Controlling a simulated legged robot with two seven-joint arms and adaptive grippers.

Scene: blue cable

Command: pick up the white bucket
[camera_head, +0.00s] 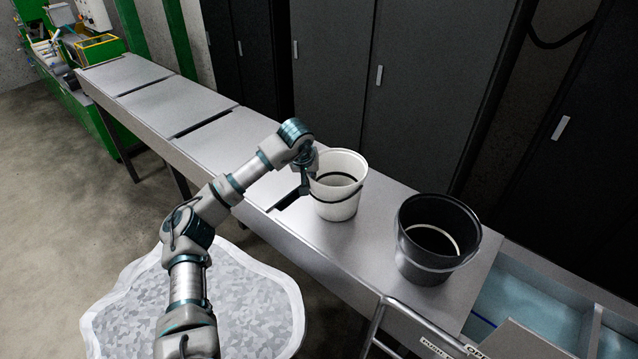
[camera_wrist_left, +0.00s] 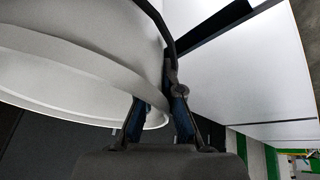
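The white bucket (camera_head: 337,202) stands upright on the metal table in the head view, with a dark handle hanging around its front. My left gripper (camera_head: 306,182) is at the bucket's left rim. In the left wrist view, the bucket (camera_wrist_left: 75,60) fills the upper left. The left gripper (camera_wrist_left: 157,103) shows two fingers spaced apart there, with part of the white rim between them. The dark handle and its pivot are close to the right-hand finger. Firm contact cannot be made out. My right gripper is in neither view.
A black bucket (camera_head: 425,262) stands on the table (camera_head: 325,250) to the right of the white one. Beyond it is a basin with blue contents (camera_head: 525,305). Dark cabinets (camera_head: 425,85) line the back. The table surface to the left (camera_head: 215,140) is clear.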

